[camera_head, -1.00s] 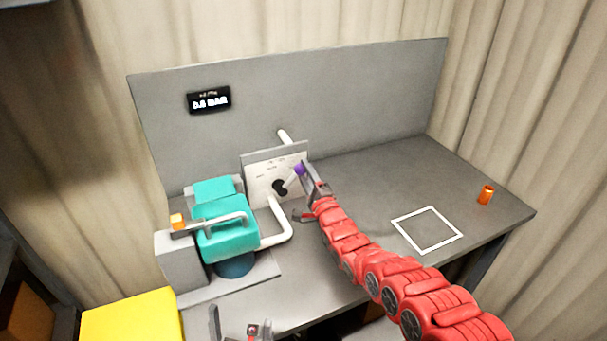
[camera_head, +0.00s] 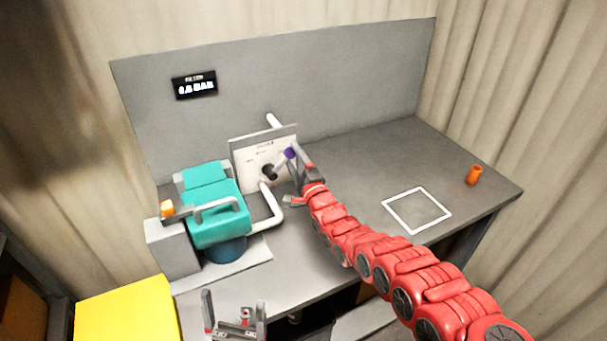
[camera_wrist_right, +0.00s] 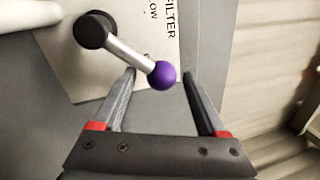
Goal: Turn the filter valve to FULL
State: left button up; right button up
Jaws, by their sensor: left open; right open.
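The filter valve has a black hub (camera_head: 268,171) on a white panel (camera_head: 245,178), and a silver lever ending in a purple ball knob (camera_head: 289,152). The lever points up and right in the head view. In the right wrist view the knob (camera_wrist_right: 165,75) shows between the fingertips of my open right gripper (camera_wrist_right: 160,77); I cannot tell whether they touch it. Lettering "FILTER" and "LOW" shows on the panel there; no "FULL" mark is readable. My right gripper (camera_head: 293,174) is just right of the panel. My left gripper (camera_head: 234,302) is open and empty at the bottom.
A teal pump (camera_head: 215,215) with white pipes stands left of the panel. A dark display (camera_head: 194,85) hangs on the back wall. A yellow box (camera_head: 125,312) is at lower left. The right table area has a white square outline (camera_head: 388,205) and an orange cylinder (camera_head: 474,176).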

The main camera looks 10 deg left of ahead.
jog(key=p+v, duration=0.7)
jog(key=v, duration=1)
jog(key=shift+f, duration=0.15)
